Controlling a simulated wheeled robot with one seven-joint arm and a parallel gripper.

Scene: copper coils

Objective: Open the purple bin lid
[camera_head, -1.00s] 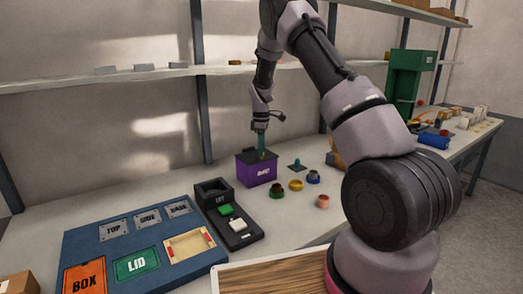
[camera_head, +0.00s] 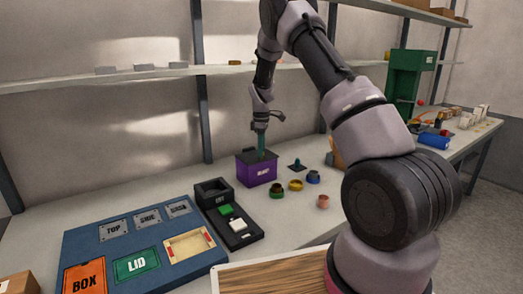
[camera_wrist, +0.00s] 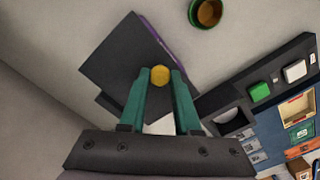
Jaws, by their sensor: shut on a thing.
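The purple bin (camera_head: 258,175) stands on the bench near the middle of the head view, its label facing forward. Its dark lid (camera_head: 244,156) lies on top and looks flat. In the wrist view the dark lid (camera_wrist: 118,58) fills the area beyond my fingers, with a thin purple edge of the bin along its right side. My gripper (camera_head: 261,154) is upright over the lid. Its green fingers are shut on the round yellow knob (camera_wrist: 160,76). The knob is hidden in the head view.
Small coloured round parts, including a yellow ring (camera_head: 296,184) and a green cup (camera_head: 277,191), sit right of the bin. A black button box (camera_head: 243,240) and a blue labelled board (camera_head: 85,240) lie in front left. A shelf (camera_head: 80,79) runs behind, above.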

